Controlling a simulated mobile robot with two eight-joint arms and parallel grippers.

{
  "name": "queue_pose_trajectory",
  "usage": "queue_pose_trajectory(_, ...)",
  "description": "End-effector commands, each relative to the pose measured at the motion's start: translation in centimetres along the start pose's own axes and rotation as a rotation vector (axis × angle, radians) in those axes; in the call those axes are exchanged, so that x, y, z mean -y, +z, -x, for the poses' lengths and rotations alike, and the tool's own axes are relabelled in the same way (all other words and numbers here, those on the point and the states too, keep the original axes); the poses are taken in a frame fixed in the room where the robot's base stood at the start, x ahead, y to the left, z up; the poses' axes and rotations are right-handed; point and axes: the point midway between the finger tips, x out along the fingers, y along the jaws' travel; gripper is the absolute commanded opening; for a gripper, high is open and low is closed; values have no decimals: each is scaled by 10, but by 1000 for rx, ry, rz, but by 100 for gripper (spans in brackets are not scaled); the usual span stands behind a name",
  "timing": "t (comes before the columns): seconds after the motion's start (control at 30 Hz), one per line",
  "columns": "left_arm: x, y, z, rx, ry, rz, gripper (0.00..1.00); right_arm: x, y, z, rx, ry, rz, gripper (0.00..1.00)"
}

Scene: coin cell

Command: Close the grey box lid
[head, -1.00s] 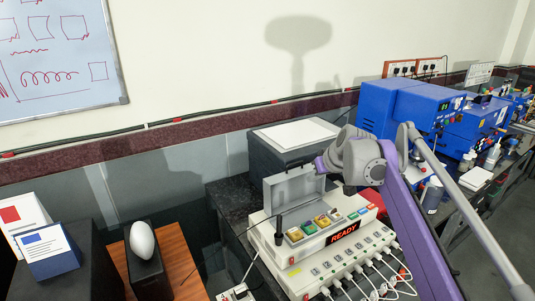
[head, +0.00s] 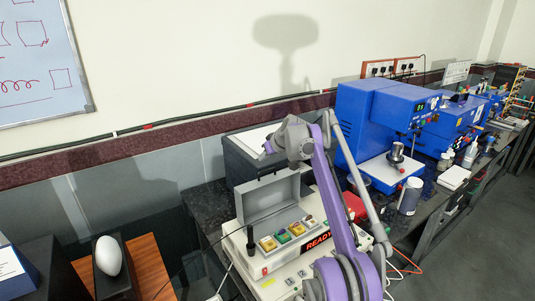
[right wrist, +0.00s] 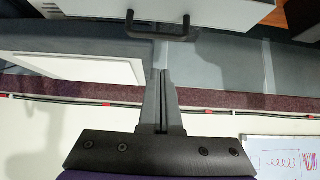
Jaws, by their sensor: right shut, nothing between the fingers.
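The grey box lid (head: 268,194) stands open and upright at the back of its box, above a panel of coloured buttons (head: 288,233). In the right wrist view, a grey panel with a dark handle (right wrist: 158,32), which looks like the lid's outer side, shows at the top edge. My right gripper (head: 268,148) is above and behind the lid's top edge, apart from it. In the right wrist view its fingers (right wrist: 162,75) are shut together and empty, pointing toward the handle with a gap between. My left gripper is not in view.
A dark box with a white top (head: 258,137) stands behind the lid. Blue machines (head: 385,115) stand on the bench to the right, with a grey canister (head: 410,195) in front. A white egg-shaped object (head: 109,255) stands at lower left.

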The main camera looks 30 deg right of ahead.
Motion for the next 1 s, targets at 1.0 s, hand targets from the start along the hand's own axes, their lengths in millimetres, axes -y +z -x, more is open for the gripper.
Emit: queue_pose_trajectory(1.0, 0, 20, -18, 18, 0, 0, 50, 0, 31, -24, -1, 0, 0, 0)
